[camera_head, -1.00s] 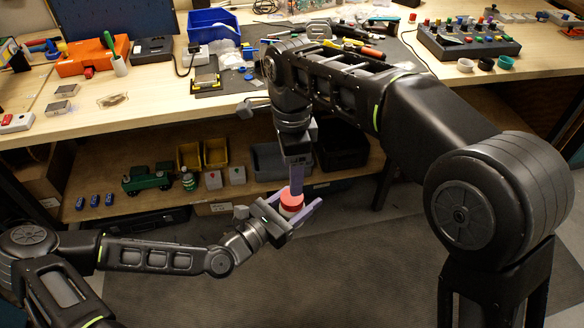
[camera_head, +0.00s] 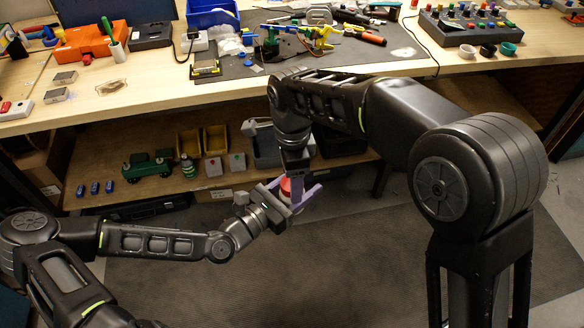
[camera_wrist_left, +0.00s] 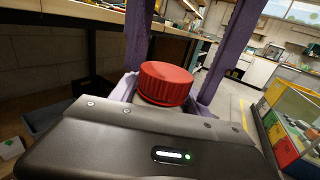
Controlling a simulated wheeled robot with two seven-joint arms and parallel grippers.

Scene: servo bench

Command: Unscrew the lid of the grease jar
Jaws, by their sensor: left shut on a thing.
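The grease jar, with its ribbed red lid (camera_head: 286,187), is held above the floor in front of the bench shelf. The lid also shows in the left wrist view (camera_wrist_left: 165,83), sitting on the jar. My left gripper (camera_head: 303,201) comes in from the left and is shut on the jar below the lid. My right gripper (camera_head: 292,172) points down from above at the lid. Its purple fingers stand on either side of the lid in the left wrist view (camera_wrist_left: 172,70), apparently open, with a narrow gap at the right finger. Most of the jar body is hidden.
The workbench (camera_head: 120,95) behind carries tools, an orange case (camera_head: 82,56) and a button box (camera_head: 470,37). The shelf (camera_head: 105,150) below holds a green toy truck (camera_head: 148,167) and yellow bins (camera_head: 215,140). The floor around both grippers is clear.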

